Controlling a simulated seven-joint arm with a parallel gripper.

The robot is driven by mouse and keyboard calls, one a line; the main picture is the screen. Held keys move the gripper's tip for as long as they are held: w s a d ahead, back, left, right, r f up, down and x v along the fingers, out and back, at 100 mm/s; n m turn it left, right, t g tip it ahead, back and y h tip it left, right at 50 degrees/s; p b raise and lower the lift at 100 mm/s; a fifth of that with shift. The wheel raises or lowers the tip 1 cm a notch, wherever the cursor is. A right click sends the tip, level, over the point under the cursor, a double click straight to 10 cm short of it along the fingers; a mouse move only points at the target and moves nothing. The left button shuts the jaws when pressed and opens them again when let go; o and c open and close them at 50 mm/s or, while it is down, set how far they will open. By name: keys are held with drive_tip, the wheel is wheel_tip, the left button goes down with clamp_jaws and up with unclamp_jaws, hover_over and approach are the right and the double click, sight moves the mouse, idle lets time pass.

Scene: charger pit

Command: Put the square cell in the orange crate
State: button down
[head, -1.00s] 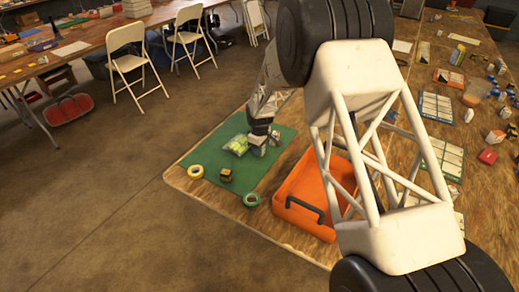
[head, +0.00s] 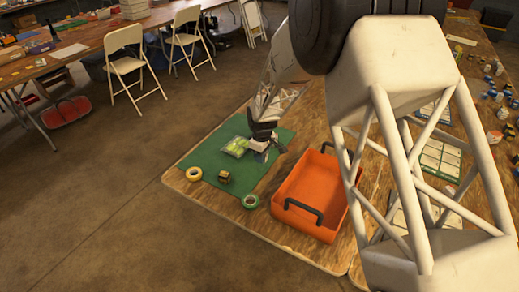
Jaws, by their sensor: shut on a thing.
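My gripper (head: 262,146) points down over the right part of the green mat (head: 212,160). It is shut on a small grey, pale thing (head: 261,156), which I take to be the square cell; the fingers hide part of it, and its markings are too small to read. The orange crate (head: 304,232) stands open just right of the mat, with dark handles at its near and far ends. The part of its inside that I see is empty. My gripper is left of the crate's far end, outside it.
A clear bag with green contents (head: 236,147) lies left of my gripper. My arm covers the crate's right side and part of the table (head: 290,243).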

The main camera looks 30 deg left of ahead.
drive_tip(key=shift+s+d+r, duration=0.25)
drive_tip(key=shift+s+d, duration=1.2)
drive_tip(key=shift+s, duration=0.15)
drive_tip(key=shift+s+d+r, duration=0.2)
drive_tip(key=shift+s+d, duration=1.2)
drive_tip(key=shift+s, duration=0.15)
wheel_tip(320, 180, up, 10)
hover_over(318, 198)
drive_tip(key=shift+f, duration=2.25)
drive_tip(key=shift+f, duration=3.15)
